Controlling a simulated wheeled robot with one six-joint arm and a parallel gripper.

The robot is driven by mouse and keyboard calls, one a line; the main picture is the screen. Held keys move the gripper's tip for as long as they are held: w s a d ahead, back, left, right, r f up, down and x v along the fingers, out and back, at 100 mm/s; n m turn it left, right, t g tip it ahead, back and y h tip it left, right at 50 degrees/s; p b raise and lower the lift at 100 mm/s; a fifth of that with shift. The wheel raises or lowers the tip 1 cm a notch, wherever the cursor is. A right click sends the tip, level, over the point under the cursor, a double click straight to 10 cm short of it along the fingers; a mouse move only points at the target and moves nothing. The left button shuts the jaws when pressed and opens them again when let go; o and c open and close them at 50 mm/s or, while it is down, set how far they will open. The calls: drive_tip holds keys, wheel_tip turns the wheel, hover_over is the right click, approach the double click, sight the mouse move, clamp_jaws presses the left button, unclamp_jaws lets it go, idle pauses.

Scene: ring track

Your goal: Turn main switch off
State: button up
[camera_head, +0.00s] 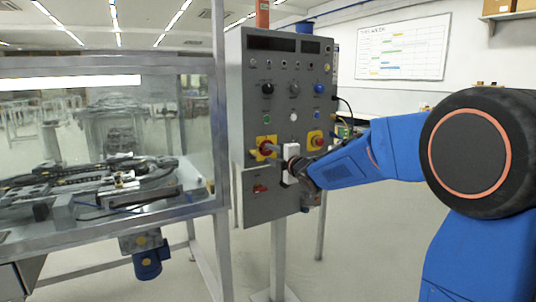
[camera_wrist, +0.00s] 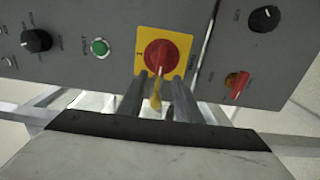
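The switch on the grey control panel has a yellow plate (camera_head: 262,141) and a red round knob (camera_head: 265,147). My gripper (camera_head: 277,152) is in front of this switch in the head view.
The control panel (camera_head: 285,75) carries several knobs and buttons. A second yellow-plated red knob (camera_head: 315,139) is to the right, and a smaller red switch (camera_head: 260,188) is below. A glass-sided machine enclosure (camera_head: 110,205) stands left of the panel. Open floor lies below.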

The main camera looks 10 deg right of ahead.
drive_tip(key=v, duration=1.4)
drive_tip(key=shift+s, duration=0.3)
drive_tip(key=shift+d, duration=0.15)
drive_tip(key=s+d+f+m+g+h, duration=0.2)
drive_tip(key=s+d+f+m+h, duration=0.2)
drive_tip(key=s+m, duration=0.25)
drive_tip(key=s+d+f+m+g+h, duration=0.35)
drive_tip(key=s+m, duration=0.25)
drive_tip(key=s, duration=0.2)
drive_tip(key=s+a+f+m+g, duration=0.1)
drive_tip(key=s+f+m+g, duration=0.1)
drive_tip(key=s, duration=0.6)
drive_tip(key=s+a+f+m+g+y, duration=0.1)
drive_tip(key=s+f+m+g, duration=0.1)
drive_tip(key=s+f+m, duration=0.2)
drive_tip(key=s+a+f+m+g+y, duration=0.1)
drive_tip(key=s+a+f+m+g, duration=0.1)
drive_tip(key=s+f, duration=0.5)
drive_tip(key=s+m+g, duration=0.1)
drive_tip(key=s, duration=0.4)
drive_tip(key=shift+f, duration=0.3)
